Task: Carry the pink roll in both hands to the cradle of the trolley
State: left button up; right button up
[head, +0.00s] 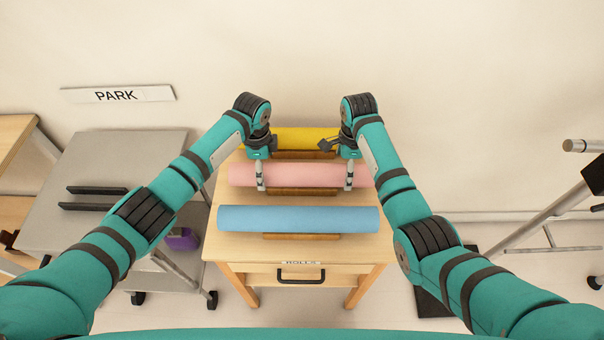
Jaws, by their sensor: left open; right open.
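The pink roll (302,175) lies crosswise on a wooden stand, in the middle of three rolls. My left gripper (261,187) is open at the left part of the pink roll, its fingers pointing down over it. My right gripper (349,186) is open at the right part of the same roll. I cannot tell whether the fingers touch it. The grey trolley (75,170) is at the left, with two dark parallel bars (92,198) on its top that look like the cradle; nothing lies between them.
A blue roll (298,219) lies in front of the pink one and a yellow roll (300,138) behind it, on the wooden table (225,250). A PARK sign (118,95) is on the wall. A metal frame (540,215) stands at the right. A gap separates trolley and table.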

pick_arm(q)
jog(key=shift+f, duration=2.1)
pick_arm(e)
jog(key=shift+f, duration=2.1)
pick_arm(q)
jog(key=shift+r, duration=0.1)
jog(key=c, duration=1.8)
pick_arm(e)
jog(key=shift+r, duration=0.1)
jog(key=c, duration=1.8)
